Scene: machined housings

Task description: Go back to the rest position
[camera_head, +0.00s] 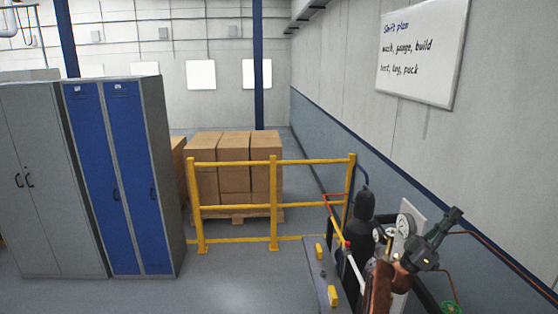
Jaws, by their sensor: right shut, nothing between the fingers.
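My right gripper (452,218) shows at the lower right, dark grey. Its fingers point up and to the right and are shut, with nothing seen between them. It appears in front of the grey-blue lower wall, apart from any object that I can make out. My left gripper is not in view.
Grey (50,180) and blue lockers (115,180) stand at left. A yellow guard rail (273,205) crosses the middle, before stacked cartons (235,150) on a pallet (238,214). A black cylinder (362,225) and a round gauge (405,225) are close to my right gripper. A whiteboard (420,60) hangs on the right wall. Floor at centre left is clear.

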